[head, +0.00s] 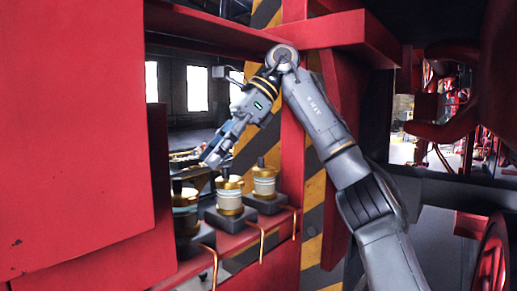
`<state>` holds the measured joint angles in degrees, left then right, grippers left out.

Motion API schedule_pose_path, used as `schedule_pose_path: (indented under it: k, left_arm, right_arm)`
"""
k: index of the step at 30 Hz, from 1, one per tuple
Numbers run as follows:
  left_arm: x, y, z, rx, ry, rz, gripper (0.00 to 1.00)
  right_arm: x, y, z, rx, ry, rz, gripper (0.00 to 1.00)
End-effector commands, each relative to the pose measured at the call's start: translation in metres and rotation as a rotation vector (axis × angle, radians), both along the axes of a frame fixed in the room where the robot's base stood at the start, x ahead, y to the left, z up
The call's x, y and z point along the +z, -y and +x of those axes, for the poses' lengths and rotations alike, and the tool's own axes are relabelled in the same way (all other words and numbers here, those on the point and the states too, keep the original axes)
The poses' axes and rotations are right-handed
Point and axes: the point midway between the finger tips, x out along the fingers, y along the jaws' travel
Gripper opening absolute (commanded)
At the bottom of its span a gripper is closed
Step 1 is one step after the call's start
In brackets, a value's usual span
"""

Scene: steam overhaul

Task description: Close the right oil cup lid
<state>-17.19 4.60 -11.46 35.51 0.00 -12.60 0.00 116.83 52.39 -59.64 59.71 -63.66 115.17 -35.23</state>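Three oil cups with brass tops and pale glass bodies stand in a row on a red ledge. The right oil cup (264,183) is farthest along the row, next to the middle oil cup (230,197). The left oil cup (186,212) is partly hidden by the red panel. Dark knobs show on top of the cups; whether the right cup's lid is open or shut is too small to tell. My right gripper (209,158) points down and left, above and left of the middle cup, apart from the right cup. Its finger opening is unclear. My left gripper is out of view.
A large red panel (75,130) fills the left side. Copper pipes (263,243) hang from the ledge.

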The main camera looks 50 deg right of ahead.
Motion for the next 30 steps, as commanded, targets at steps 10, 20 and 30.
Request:
schedule_pose_path:
  k: [10, 20, 30]
  left_arm:
    - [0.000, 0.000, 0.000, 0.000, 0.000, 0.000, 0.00]
    - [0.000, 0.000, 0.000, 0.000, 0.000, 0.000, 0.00]
    - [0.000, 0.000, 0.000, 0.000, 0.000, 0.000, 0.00]
  right_arm:
    - [0.001, 0.042, -0.017, -0.001, 0.001, -0.002, 0.39]
    - [0.001, 0.069, -0.027, 0.000, -0.001, -0.002, 0.39]
    - [0.000, 0.084, -0.033, 0.001, 0.001, 0.000, 0.39]
